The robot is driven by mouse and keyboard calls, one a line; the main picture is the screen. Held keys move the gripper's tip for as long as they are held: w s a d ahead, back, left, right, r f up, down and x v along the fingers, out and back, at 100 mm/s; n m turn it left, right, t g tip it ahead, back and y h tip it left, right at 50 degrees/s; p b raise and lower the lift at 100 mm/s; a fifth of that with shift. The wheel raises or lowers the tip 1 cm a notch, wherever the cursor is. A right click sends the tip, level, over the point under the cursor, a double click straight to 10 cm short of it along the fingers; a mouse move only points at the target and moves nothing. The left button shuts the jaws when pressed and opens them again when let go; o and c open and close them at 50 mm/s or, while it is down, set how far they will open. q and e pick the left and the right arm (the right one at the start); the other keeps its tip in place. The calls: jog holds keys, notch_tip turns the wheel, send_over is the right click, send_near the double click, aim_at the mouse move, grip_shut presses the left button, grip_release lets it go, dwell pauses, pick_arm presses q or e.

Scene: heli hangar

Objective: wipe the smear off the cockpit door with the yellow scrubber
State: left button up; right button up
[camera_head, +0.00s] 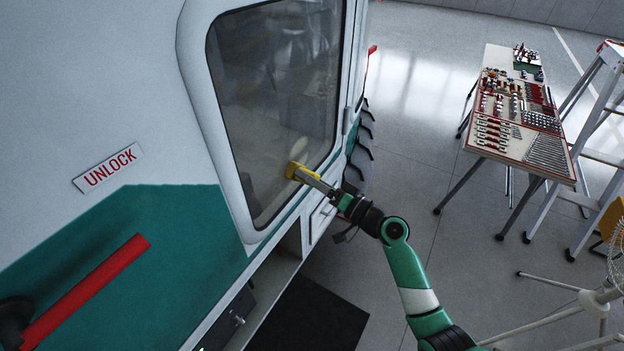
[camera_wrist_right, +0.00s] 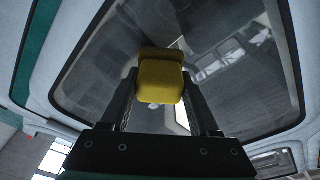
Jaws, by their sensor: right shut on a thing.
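My right gripper (camera_head: 308,176) is shut on the yellow scrubber (camera_head: 293,170). The scrubber is at the lower right part of the cockpit door's window (camera_head: 275,90), close to the glass; I cannot tell if it touches. In the right wrist view the scrubber (camera_wrist_right: 160,78) sits between the two fingers of my right gripper (camera_wrist_right: 160,95), with the dark window (camera_wrist_right: 235,85) behind it. The door's white frame (camera_head: 202,95) surrounds the glass. A faint pale patch shows on the lower glass, but I cannot tell smear from reflection. My left gripper is not in view.
A red and white "UNLOCK" label (camera_head: 108,167) and a red bar (camera_head: 85,292) are on the helicopter's side at left. A tool table (camera_head: 520,115) and a stepladder (camera_head: 600,155) stand at right. A dark mat (camera_head: 315,318) lies below. Floor between is clear.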

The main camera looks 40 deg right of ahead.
jog(key=shift+w+d+f+b, duration=0.1)
jog(key=shift+w+d+b, duration=0.05)
jog(key=shift+d+b, duration=0.5)
jog(key=shift+w+d+f+b, duration=0.1)
jog(key=shift+d+b, duration=0.4)
jog(key=shift+d, duration=0.45)
jog(key=shift+w+d+r+b, duration=0.1)
jog(key=shift+d+r+b, duration=0.1)
jog(key=shift+d+b, duration=0.15)
jog(key=d+b, duration=0.1)
jog(key=b, duration=0.1)
jog(key=w+d+b, duration=0.1)
jog(key=shift+d+f, duration=0.25)
jog(key=shift+d, duration=0.05)
jog(key=shift+d+r+b, duration=0.15)
jog(key=shift+d+b, duration=0.3)
jog(key=shift+r+p, duration=0.85)
jog(key=shift+r, duration=0.3)
jog(key=shift+s+a+p, duration=0.2)
jog(key=shift+a+p, duration=0.6)
jog(key=shift+a, duration=0.45)
jog(key=shift+s+a, duration=0.2)
jog(key=shift+a, duration=0.5)
